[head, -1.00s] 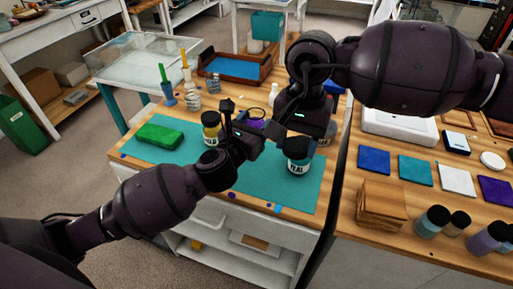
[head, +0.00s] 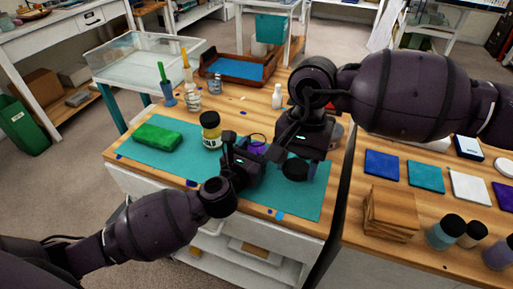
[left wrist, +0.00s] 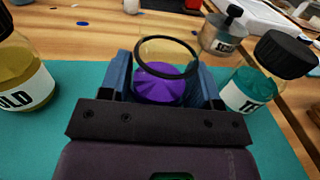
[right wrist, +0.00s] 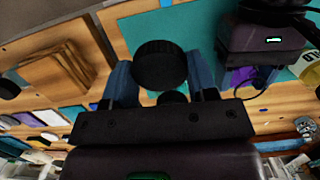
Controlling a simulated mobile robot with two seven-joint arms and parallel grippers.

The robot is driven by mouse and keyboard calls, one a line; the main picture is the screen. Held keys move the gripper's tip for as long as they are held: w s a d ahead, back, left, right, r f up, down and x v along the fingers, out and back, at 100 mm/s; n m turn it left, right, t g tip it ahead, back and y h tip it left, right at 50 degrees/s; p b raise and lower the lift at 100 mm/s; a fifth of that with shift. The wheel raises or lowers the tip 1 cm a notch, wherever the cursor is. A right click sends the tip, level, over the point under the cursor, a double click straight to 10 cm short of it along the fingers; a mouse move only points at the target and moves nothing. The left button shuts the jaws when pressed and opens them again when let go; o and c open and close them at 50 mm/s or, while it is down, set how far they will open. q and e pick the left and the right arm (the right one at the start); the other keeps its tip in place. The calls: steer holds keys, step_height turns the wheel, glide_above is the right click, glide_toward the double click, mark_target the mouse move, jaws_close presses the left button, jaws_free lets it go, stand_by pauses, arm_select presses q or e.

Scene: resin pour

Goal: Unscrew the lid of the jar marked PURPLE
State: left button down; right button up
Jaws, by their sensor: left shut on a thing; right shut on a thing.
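The PURPLE jar (left wrist: 163,82) is open at the top, with a black rim and purple contents; its label is hidden. My left gripper (head: 253,150) is shut on it, a finger on each side. The jar also shows partly in the head view (head: 258,149). My right gripper (right wrist: 160,82) is shut on a round black lid (right wrist: 160,62), apart from the jar. In the head view the lid (head: 295,169) is over the mat's right part, to the right of the jar.
The GOLD jar (head: 210,130) and TEAL jar (left wrist: 262,78), both lidded, stand on either side. A SCRAP cup (left wrist: 222,32) stands behind. A green block (head: 157,137) lies on the teal mat (head: 180,166). Stacked wooden blocks (head: 391,214) stand on the right table.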

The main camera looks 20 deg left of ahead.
arm_select(q)
steer(key=shift+f, duration=0.15)
steer(key=shift+c, duration=1.7)
jaws_free()
